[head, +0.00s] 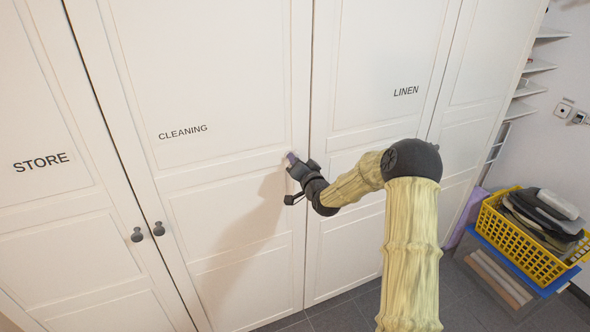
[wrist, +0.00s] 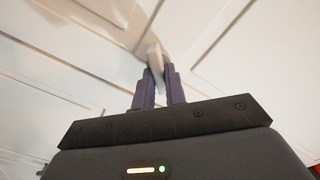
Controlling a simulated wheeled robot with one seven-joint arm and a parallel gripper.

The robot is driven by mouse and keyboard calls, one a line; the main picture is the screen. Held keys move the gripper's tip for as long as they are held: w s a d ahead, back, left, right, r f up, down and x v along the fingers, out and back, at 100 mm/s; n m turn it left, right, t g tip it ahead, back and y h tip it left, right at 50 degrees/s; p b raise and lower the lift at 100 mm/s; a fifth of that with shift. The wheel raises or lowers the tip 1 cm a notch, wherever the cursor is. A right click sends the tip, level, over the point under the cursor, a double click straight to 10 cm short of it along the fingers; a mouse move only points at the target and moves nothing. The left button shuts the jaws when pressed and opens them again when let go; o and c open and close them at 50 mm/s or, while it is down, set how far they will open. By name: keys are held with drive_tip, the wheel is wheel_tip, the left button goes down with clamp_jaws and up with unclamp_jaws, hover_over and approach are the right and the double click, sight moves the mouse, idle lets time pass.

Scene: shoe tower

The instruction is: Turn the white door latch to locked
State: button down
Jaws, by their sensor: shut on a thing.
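The white door latch (wrist: 154,55) shows in the wrist view as a pale lever on the white door, between the purple fingertips of my gripper (wrist: 159,82). The fingers are shut on its lower end. In the head view my gripper (head: 291,158) is at the right edge of the door marked CLEANING (head: 222,175), beside the gap to the LINEN door (head: 385,70). The latch is mostly hidden there by the fingers. Whether it stands at locked cannot be told from these frames.
Two dark round knobs (head: 148,232) sit at the left, on the STORE door (head: 50,180) and the CLEANING door. A yellow basket (head: 520,245) of dark folded items stands at the right on a blue-topped box. White shelves (head: 535,67) are behind it. The floor before the doors is clear.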

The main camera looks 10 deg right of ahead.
drive_tip(key=shift+d+f+m+b, duration=0.15)
drive_tip(key=shift+m+b, duration=1.1)
drive_tip(key=shift+m, duration=1.05)
drive_tip(key=shift+f+m+b, duration=0.15)
drive_tip(key=shift+m+b, duration=1.1)
drive_tip(key=shift+m, duration=1.05)
drive_tip(key=c, duration=1.4)
unclamp_jaws()
drive_tip(key=shift+c, duration=0.2)
